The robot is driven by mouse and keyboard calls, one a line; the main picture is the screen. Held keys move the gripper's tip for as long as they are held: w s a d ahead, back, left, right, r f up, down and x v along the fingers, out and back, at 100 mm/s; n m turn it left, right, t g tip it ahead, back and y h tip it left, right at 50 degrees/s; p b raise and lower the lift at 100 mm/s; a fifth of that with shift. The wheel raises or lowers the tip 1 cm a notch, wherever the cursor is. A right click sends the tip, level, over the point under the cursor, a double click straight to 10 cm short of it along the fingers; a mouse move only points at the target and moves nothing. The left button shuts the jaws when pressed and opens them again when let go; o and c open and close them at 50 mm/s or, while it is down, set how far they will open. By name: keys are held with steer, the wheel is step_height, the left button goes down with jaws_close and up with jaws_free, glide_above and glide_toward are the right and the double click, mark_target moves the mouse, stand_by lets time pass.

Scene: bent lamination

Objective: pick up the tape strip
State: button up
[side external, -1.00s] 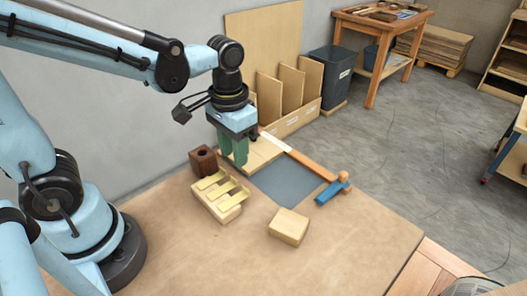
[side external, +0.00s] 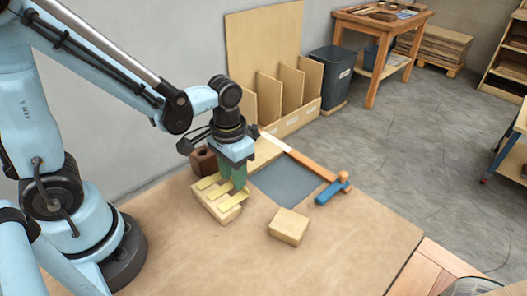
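Several pale yellow tape strips (side external: 218,191) lie across the top of a light wooden block (side external: 211,208) on the workbench, their ends reaching toward its edges. My gripper (side external: 237,188) points down, with its green fingers at the block's far right side, close to the strip ends. The fingers overlap in this view, so the gap between them and any contact with a strip cannot be made out. No strip is seen lifted off the block.
A dark brown block with a hole (side external: 203,160) stands just behind the strip block. A plain wooden block (side external: 289,227) sits to the right on the tan bench top (side external: 330,260). A grey mat (side external: 283,182), a wooden-handled tool (side external: 312,166) and a blue piece (side external: 330,192) lie beyond.

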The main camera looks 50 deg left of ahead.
steer(key=c, duration=0.6)
steer(key=shift+r, duration=0.15)
steer(key=shift+r, duration=0.9)
step_height(320, 180, up, 2)
steer(key=shift+s+d+r, duration=0.1)
steer(key=shift+r, duration=0.1)
steer(key=shift+s+d+r, duration=1.15)
steer(key=shift+d+r, duration=0.35)
steer(key=shift+r, duration=0.15)
steer(key=shift+s+d+r, duration=1.1)
steer(key=shift+d+r, duration=0.4)
steer(key=shift+r, duration=0.1)
steer(key=shift+s+d+r, duration=1.15)
steer(key=shift+d+r, duration=0.35)
steer(key=shift+r, duration=0.15)
steer(key=shift+r, duration=0.9)
